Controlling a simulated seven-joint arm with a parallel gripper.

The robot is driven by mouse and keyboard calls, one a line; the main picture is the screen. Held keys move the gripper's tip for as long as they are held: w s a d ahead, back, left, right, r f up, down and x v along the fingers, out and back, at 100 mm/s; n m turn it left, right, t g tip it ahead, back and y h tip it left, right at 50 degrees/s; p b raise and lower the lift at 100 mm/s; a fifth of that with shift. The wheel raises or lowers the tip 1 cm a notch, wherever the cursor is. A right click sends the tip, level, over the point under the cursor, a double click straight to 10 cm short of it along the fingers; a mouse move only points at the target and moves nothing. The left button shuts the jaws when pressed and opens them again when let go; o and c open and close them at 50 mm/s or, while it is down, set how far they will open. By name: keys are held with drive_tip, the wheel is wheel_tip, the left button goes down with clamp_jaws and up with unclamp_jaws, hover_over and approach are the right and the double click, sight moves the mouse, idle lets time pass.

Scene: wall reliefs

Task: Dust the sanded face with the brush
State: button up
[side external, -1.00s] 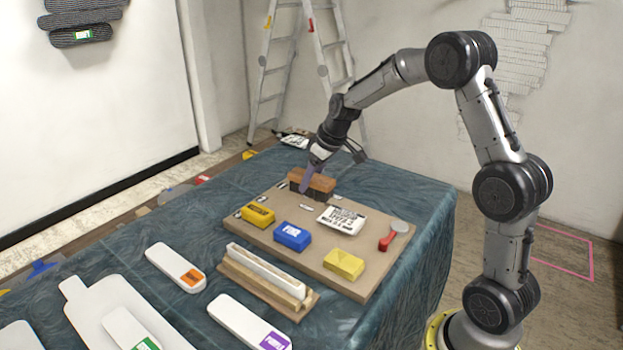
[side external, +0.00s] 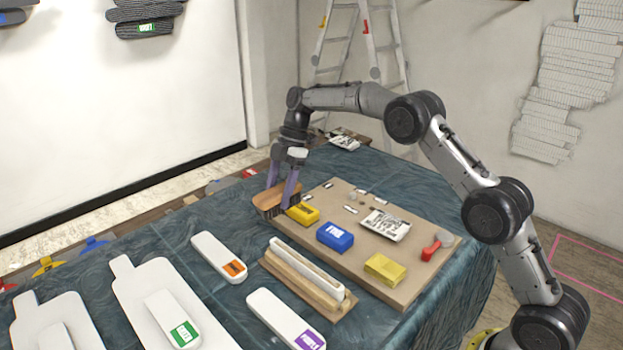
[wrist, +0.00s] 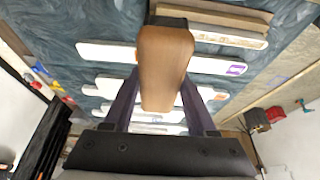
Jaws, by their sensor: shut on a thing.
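My gripper (side external: 279,195) is shut on a wooden-backed brush (side external: 264,204) with dark bristles. The brush is above or at the left far edge of the tan board; whether it touches the cloth there is unclear. In the wrist view, the brush's brown wooden back (wrist: 166,62) lies between both fingers. A long white bar (side external: 306,268) sits in a wooden cradle (side external: 290,284) on the table, nearer the camera than the brush. I cannot tell which face is sanded.
The tan board (side external: 400,288) bears a yellow block (side external: 303,214), a blue block (side external: 335,236), a yellow sponge-like block (side external: 385,268), a white labelled box (side external: 386,225) and a red-handled tool (side external: 432,250). White labelled pieces (side external: 218,256) and paddle-shaped panels (side external: 150,285) lie on the teal cloth (side external: 215,315).

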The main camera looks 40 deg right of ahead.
drive_tip(key=shift+a+f, duration=0.9)
drive_tip(key=shift+a, duration=0.05)
drive_tip(key=shift+f, duration=3.5)
drive_tip(key=shift+s+f, duration=0.15)
drive_tip(key=shift+f, duration=0.1)
drive_tip(key=shift+s+f, duration=0.15)
drive_tip(key=shift+s, duration=10.05)
drive_tip(key=shift+w, duration=10.3)
drive_tip(key=shift+w+r, duration=0.2)
drive_tip(key=shift+s+r, duration=0.1)
drive_tip(key=shift+r, duration=3.75)
